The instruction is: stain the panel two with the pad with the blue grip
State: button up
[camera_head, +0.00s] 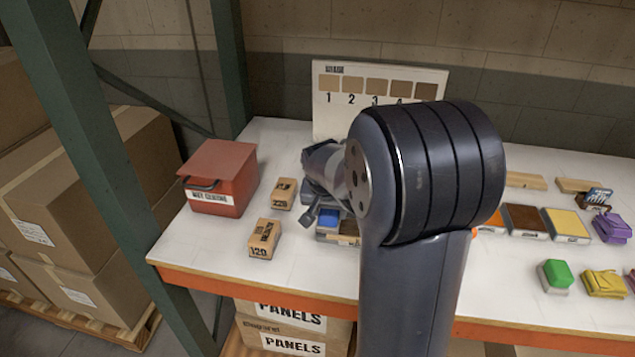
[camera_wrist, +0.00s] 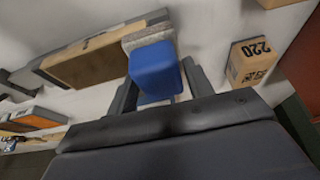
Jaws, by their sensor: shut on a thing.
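The pad with the blue grip (camera_wrist: 154,70) is between the fingers of my gripper (camera_wrist: 158,84), which is shut on it. Its grey pad face shows just beyond the blue block in the wrist view. The blue grip also shows in the head view (camera_head: 329,217), low over the table at the left of my arm. A light wooden panel (camera_wrist: 92,64) lies beside the pad in the wrist view; its edge shows under my gripper in the head view (camera_head: 340,240). I cannot tell whether pad and panel touch, or which number the panel has. My arm hides much of the middle.
A numbered swatch board (camera_head: 378,95) stands at the back. A red box (camera_head: 220,178) and blocks marked 220 (camera_head: 284,193) and 120 (camera_head: 264,238) are at left. Brown (camera_head: 524,220) and yellow (camera_head: 566,224) trays, a green-gripped pad (camera_head: 555,275) and cloths (camera_head: 604,284) are at right.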

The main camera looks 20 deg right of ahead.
notch_tip(320, 180, up, 3)
jog(key=shift+r+p, duration=0.2)
jog(key=shift+p, duration=0.8)
jog(key=shift+w+a+r+p, duration=0.1)
jog(key=shift+a+r+p, duration=0.05)
jog(key=shift+r+p, duration=1.6)
jog(key=shift+r, duration=0.65)
jog(key=shift+f, duration=0.1)
